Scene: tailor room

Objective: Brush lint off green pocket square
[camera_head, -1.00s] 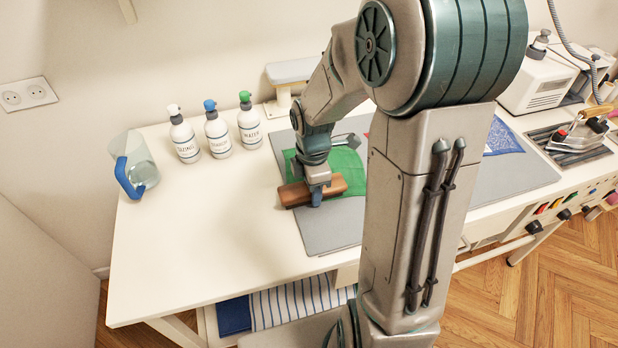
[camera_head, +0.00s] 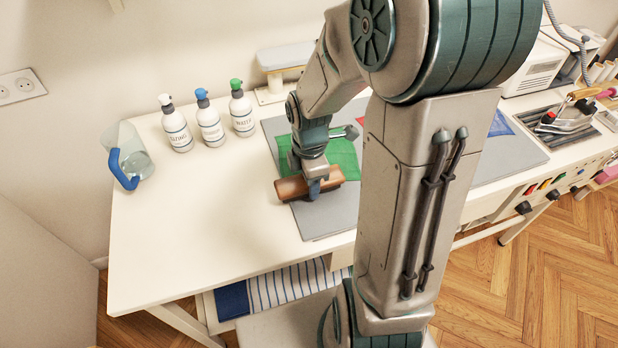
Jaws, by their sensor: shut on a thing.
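The green pocket square (camera_head: 344,156) lies on the grey mat (camera_head: 322,222) on the white table, partly hidden behind my arm. My gripper (camera_head: 313,184) is shut on a brown wooden brush (camera_head: 291,189). The brush lies across the near edge of the green cloth and looks slightly tilted. Its bristles are hidden, so I cannot tell whether it touches the cloth. Lint is too small to make out.
Three pump bottles (camera_head: 210,123) and a clear jug with a blue handle (camera_head: 127,165) stand at the left. A small padded stand (camera_head: 285,57) is behind the mat. Blue cloth (camera_head: 500,124) lies right of my arm. The table's front left is clear.

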